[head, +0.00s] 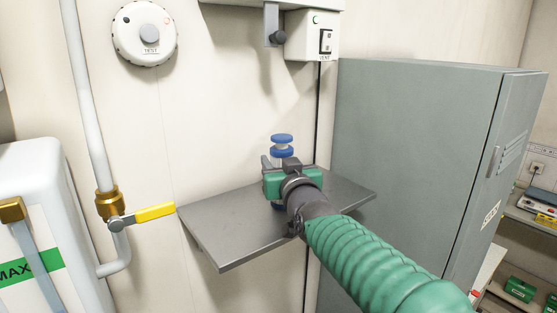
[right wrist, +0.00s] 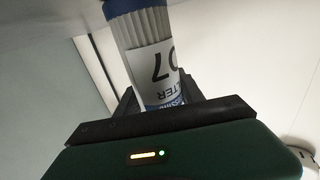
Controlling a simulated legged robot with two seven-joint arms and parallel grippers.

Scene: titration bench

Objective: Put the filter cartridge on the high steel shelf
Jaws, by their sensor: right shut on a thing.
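The filter cartridge (head: 282,140) has blue ends and stands roughly upright over the grey steel shelf (head: 225,235) in the head view. My right gripper (head: 276,166) is shut around its middle and hides much of it. A bit of its lower blue end shows below the gripper, close to the shelf top; I cannot tell whether it touches. In the right wrist view, the cartridge's white ribbed body (right wrist: 148,30) and printed label show between the dark fingers (right wrist: 157,90). My left gripper is not in view.
A yellow-handled valve (head: 155,212) on a white pipe is left of the shelf. A tall grey cabinet (head: 415,150) stands close on the right. A switch box (head: 312,37) and bracket hang above. The shelf's left part is bare.

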